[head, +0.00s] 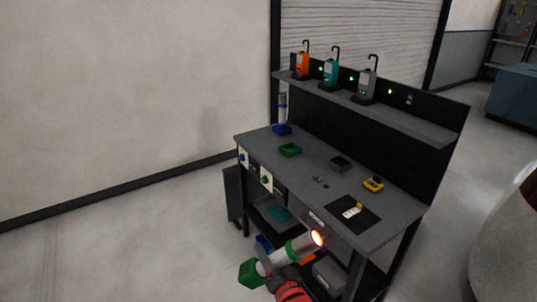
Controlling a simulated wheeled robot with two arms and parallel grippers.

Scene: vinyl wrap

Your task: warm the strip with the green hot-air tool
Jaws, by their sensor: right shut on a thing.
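The green hot-air tool (296,247) is in the lower middle of the head view, in front of the bench. It has a pale barrel, a green band and a green base end, and its nozzle glows orange, pointing up and right. My right gripper (283,275) is shut on the tool; its fingertips are partly hidden. A small white piece with a yellow part (352,211), perhaps the strip, lies on a dark mat (362,222) on the bench top. The nozzle is apart from it, lower and to the left. My left gripper is not in view.
Several hooked devices stand on the shelf (400,117). A pale rounded shape (505,250) fills the right edge.

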